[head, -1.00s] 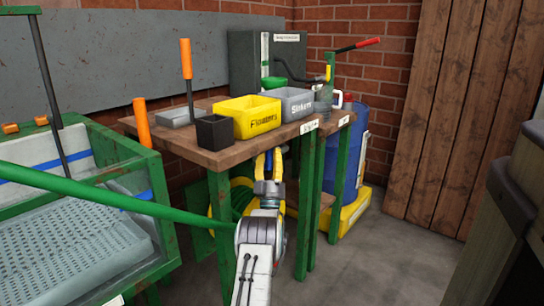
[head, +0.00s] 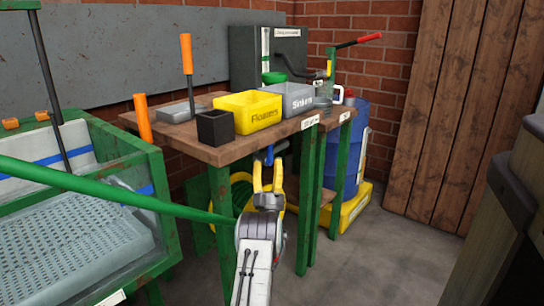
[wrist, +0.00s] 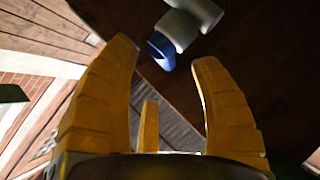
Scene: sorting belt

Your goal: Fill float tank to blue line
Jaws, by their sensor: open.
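The float tank (head: 128,165) stands at the left of the head view, a green frame with pale inner walls. A blue line (head: 48,161) runs along its inner wall. A perforated grey tray (head: 75,230) lies inside; I cannot make out a water level. My gripper (head: 267,164), with yellow fingers, is open and empty under the front edge of the wooden table. A small blue part (head: 269,153) shows just above the fingertips. In the wrist view, a blue part (wrist: 160,50) on a pale grey fitting (wrist: 180,27) lies beyond and between the open fingers.
The table (head: 205,152) carries a yellow Floaters bin (head: 248,112), a grey Sinkers bin (head: 287,99) and a black box (head: 215,128). A green bar (head: 100,186) crosses before the tank. A blue drum (head: 352,140) stands behind.

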